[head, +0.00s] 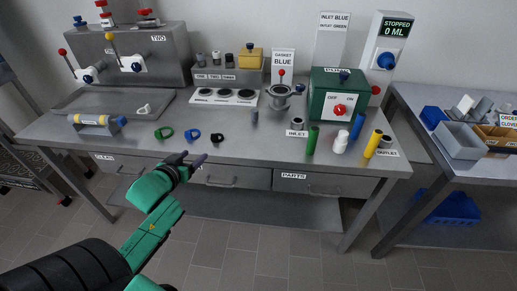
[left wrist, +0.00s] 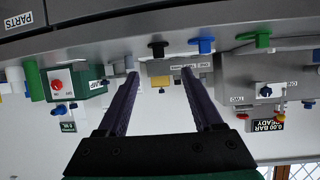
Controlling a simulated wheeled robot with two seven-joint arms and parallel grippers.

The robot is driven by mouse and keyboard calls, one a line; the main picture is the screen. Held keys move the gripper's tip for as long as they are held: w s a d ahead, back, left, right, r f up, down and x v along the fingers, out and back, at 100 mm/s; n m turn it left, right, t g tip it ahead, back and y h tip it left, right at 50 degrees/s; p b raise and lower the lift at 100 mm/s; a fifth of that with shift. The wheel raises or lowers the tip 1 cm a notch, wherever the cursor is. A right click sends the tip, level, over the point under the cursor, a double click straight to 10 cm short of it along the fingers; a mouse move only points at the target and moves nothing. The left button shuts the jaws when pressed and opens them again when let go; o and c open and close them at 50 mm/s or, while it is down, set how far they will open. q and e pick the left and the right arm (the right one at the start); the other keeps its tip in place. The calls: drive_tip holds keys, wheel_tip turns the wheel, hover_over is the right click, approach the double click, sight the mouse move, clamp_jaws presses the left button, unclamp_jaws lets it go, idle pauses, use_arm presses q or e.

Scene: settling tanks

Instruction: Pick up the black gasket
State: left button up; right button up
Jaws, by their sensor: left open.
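The black gasket (head: 217,139) lies on the steel bench near its front edge, right of a blue gasket (head: 192,135) and a green gasket (head: 163,133). My left gripper (head: 193,160) is in front of the bench edge, left of and nearer than the black gasket, and apart from it. The left wrist view is upside down; there the black gasket (left wrist: 157,46) shows just beyond and between the open, empty fingers (left wrist: 160,72). The blue gasket (left wrist: 201,44) and green gasket (left wrist: 258,40) also show there. My right gripper is not in view.
Behind the gaskets stand a white tray with round wells (head: 223,97) and a metal cup (head: 278,97). A green box (head: 325,105) and several coloured cylinders are at right. A white gasket-like piece (head: 144,109) lies farther back. Drawers (head: 228,176) sit under the bench edge.

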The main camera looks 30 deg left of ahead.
use_arm(q)
drive_tip(key=d+r, duration=0.1)
drive_tip(key=r, duration=0.1)
approach(214, 137)
drive_tip(key=x, duration=0.3)
drive_tip(key=shift+w+a+f, duration=0.1)
drive_tip(key=shift+a+f, duration=0.05)
drive_tip(key=shift+a, duration=0.15)
drive_tip(key=shift+w+d, duration=0.1)
drive_tip(key=shift+w, duration=0.2)
drive_tip(key=x, duration=0.4)
drive_tip(key=shift+w, duration=0.15)
drive_tip(key=shift+w+f, duration=0.25)
drive_tip(key=shift+w, duration=0.05)
drive_tip(key=shift+r, duration=0.1)
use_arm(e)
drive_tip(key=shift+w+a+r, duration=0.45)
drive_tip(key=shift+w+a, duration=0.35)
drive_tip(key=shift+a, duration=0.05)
